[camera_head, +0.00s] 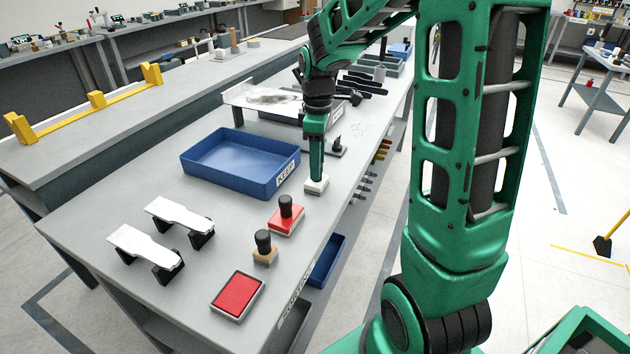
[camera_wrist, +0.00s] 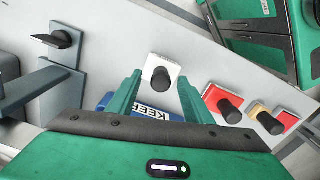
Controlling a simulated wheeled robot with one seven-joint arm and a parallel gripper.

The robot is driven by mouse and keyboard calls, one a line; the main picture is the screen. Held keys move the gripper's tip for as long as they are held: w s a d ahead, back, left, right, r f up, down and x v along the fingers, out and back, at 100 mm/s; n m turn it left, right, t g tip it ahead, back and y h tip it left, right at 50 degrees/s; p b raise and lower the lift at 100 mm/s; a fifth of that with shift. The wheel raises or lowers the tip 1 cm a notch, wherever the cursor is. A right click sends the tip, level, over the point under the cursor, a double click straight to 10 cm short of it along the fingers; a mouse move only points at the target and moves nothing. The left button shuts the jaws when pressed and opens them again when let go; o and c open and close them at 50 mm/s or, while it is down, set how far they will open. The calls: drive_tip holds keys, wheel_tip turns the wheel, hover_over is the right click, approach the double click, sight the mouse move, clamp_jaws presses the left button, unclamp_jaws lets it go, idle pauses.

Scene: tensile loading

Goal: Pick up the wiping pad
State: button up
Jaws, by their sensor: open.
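The wiping pad appears to be a small white block (camera_head: 316,186) on the grey table near its right edge. In the wrist view the white pad (camera_wrist: 151,63) shows a dark round knob (camera_wrist: 160,80) on top. My gripper (camera_head: 317,176) points straight down over the pad and hides its knob in the head view. In the wrist view my gripper (camera_wrist: 160,78) is open, with one green finger on each side of the knob. I cannot tell whether the fingers touch it.
A blue tray labelled KEEP (camera_head: 225,158) stands left of my gripper. A red block with a black knob (camera_head: 285,215), a tan block with a black knob (camera_head: 264,250) and a red pad in a tray (camera_head: 237,293) lie nearer. White pieces on black supports (camera_head: 145,247) stand at left.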

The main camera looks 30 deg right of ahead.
drive_tip(key=shift+f, duration=0.75)
drive_tip(key=shift+c, duration=0.7)
drive_tip(key=c, duration=1)
drive_tip(key=shift+r, duration=0.1)
drive_tip(key=shift+r, duration=0.55)
drive_tip(key=r, duration=0.1)
drive_tip(key=a+r, duration=0.1)
drive_tip(key=r, duration=0.1)
drive_tip(key=shift+r, duration=0.2)
drive_tip(key=s+a+r, duration=0.1)
drive_tip(key=a+r, duration=0.1)
drive_tip(key=a, duration=0.1)
drive_tip(key=s+a+r, duration=0.1)
drive_tip(key=a+r, duration=0.1)
drive_tip(key=a, duration=0.2)
drive_tip(key=s+a+r, duration=0.1)
drive_tip(key=a+r, duration=0.1)
drive_tip(key=a, duration=0.1)
drive_tip(key=shift+s+a+r, duration=0.15)
drive_tip(key=shift+r, duration=0.05)
